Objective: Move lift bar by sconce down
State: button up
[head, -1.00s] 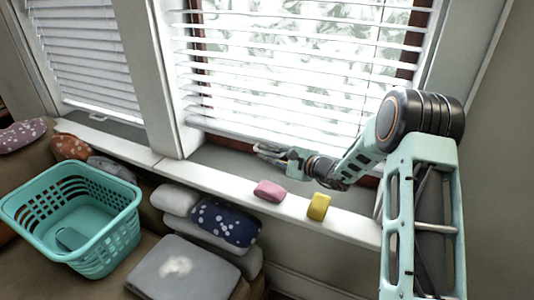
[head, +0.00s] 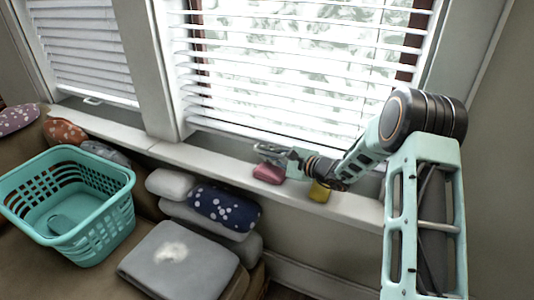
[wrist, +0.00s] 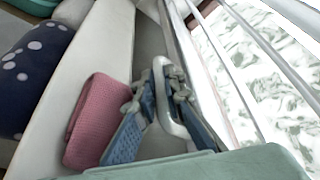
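The lift bar (wrist: 160,104) is a pale loop-shaped handle at the lower edge of the right window blind (head: 290,90). In the wrist view it sits between the blue-padded fingers of my gripper (wrist: 160,88), one on each side and close against it. My gripper (head: 268,151) looks shut on the bar, low over the sill near the pink block. In the head view the bar is too small and covered to make out. No sconce is in view.
A teal basket (head: 75,205), pillows (head: 222,207) and a grey folded cloth (head: 185,262) are at left.

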jog(key=o, duration=0.3)
jog(key=shift+o, duration=0.2)
jog(key=shift+r, duration=0.15)
